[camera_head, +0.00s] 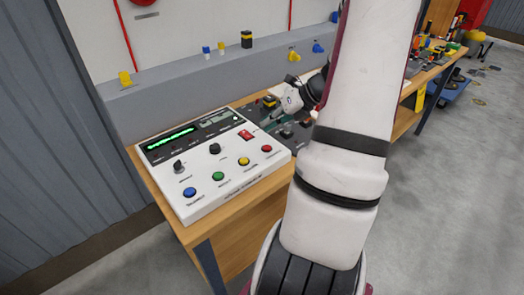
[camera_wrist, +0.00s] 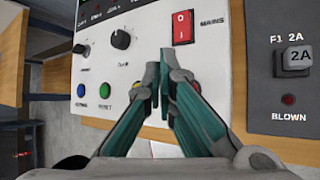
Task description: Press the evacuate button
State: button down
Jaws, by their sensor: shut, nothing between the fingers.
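A white control panel (camera_head: 240,181) lies on the wooden bench. Along its front edge are a blue button (camera_head: 189,192), a green button (camera_head: 218,176), a yellow button (camera_head: 244,161) and a red button (camera_head: 267,149). Their labels are too small to read in the head view, so I cannot tell which says evacuate. In the wrist view the green button (camera_wrist: 106,89) is marked RESET. My gripper (camera_wrist: 160,85) is shut and empty, over the panel's front right part in that view. Its fingers largely hide the yellow and red buttons. Contact cannot be told.
A red MAINS rocker switch (camera_wrist: 183,27) and black knobs (camera_wrist: 120,39) stand on the panel. A dark fuse unit (camera_wrist: 298,60) adjoins it on the right. A grey ledge (camera_head: 180,85) runs behind the bench. Open floor (camera_head: 455,200) lies to the right.

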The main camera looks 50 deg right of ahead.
aim_at(268, 146)
jog(key=shift+f+b, duration=1.15)
jog(key=shift+f, duration=1.1)
jog(key=shift+f, duration=0.1)
jog(key=shift+f, duration=0.3)
